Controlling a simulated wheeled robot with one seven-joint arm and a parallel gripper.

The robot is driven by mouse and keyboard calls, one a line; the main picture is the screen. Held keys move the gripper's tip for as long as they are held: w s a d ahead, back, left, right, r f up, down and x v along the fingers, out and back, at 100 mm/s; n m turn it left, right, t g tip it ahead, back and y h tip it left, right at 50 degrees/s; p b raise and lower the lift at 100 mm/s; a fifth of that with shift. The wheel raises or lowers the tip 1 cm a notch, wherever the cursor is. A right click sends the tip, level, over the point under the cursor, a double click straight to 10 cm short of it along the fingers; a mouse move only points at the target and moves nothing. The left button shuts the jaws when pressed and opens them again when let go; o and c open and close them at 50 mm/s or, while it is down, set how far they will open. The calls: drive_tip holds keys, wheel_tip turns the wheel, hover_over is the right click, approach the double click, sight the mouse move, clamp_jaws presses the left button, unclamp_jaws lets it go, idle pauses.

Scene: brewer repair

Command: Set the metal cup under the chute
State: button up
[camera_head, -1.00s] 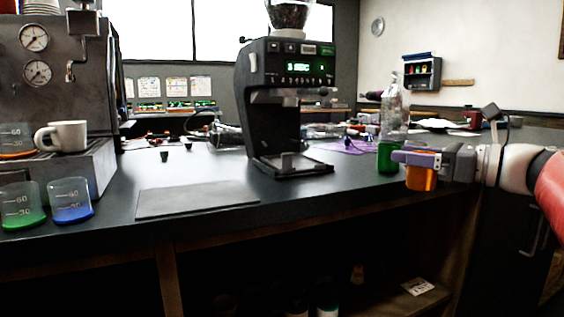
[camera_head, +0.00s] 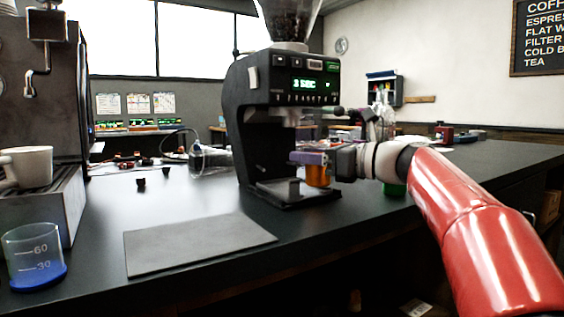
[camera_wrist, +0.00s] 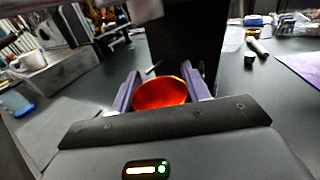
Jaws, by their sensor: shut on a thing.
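My gripper (camera_head: 310,158) is shut on an orange, copper-coloured cup (camera_head: 318,176), which I take for the metal cup. The wrist view shows the cup (camera_wrist: 160,93) between the two purple fingers (camera_wrist: 160,90), its open top facing up. The cup is upright, at the right side of the black grinder (camera_head: 262,110), near its base tray (camera_head: 300,196). The chute is under the grinder's head; its outlet is hard to make out. I cannot tell whether the cup is above the tray or beside it.
A grey mat (camera_head: 195,245) lies in front of the grinder. A blue-bottomed measuring cup (camera_head: 35,258) and a white mug (camera_head: 27,166) on the espresso machine (camera_head: 45,110) are at left.

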drive_tip(key=shift+x, duration=1.6)
drive_tip(key=a, duration=0.1)
drive_tip(key=w+a, duration=0.1)
drive_tip(key=a+f, duration=0.1)
drive_tip(key=shift+w+a+f, duration=0.1)
drive_tip(key=shift+w, duration=0.25)
drive_tip(key=shift+f, duration=0.2)
drive_tip(key=o, duration=1.1)
